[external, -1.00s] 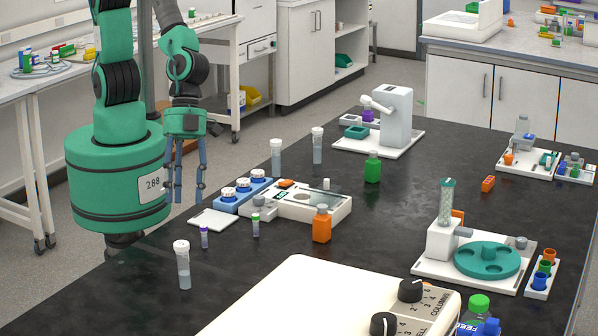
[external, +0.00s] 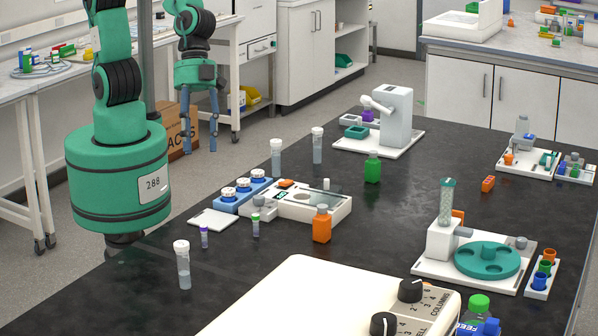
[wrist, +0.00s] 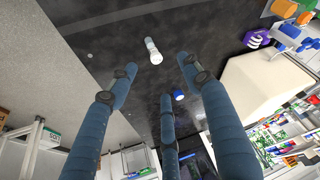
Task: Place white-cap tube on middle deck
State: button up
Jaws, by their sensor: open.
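Three clear tubes with white caps stand upright on the black bench: one at the front left (external: 183,268) and two further back (external: 276,160) (external: 317,148). One white-capped tube (wrist: 153,52) shows in the wrist view, beyond my fingertips. My gripper (external: 200,150) has blue fingers and hangs open and empty, left of the two back tubes and apart from them; its fingers also show in the wrist view (wrist: 158,75). A white instrument with a flat deck (external: 315,212) sits mid-bench; I cannot tell whether it is the middle deck.
A blue rack with white-topped vials (external: 236,197) and an orange bottle (external: 321,226) flank the white instrument. A green bottle (external: 372,169) stands behind. A large cream unit (external: 300,300) fills the front.

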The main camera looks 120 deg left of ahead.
jog(key=s+a+r+n+t+y, duration=0.1)
jog(key=s+a+r+n, duration=0.5)
jog(key=a+r, duration=0.65)
jog(key=s+a+r+n+y, duration=0.1)
jog(key=s+a+n, duration=0.1)
jog(key=s+a, duration=0.5)
jog(key=s+a+r+n+t+y, duration=0.1)
jog(key=s+a+r+n+y, duration=0.1)
jog(key=s+a, duration=0.5)
jog(key=shift+s+a+r+n+t, duration=0.3)
jog(key=shift+s+a+n, duration=0.1)
jog(key=shift+n, duration=0.2)
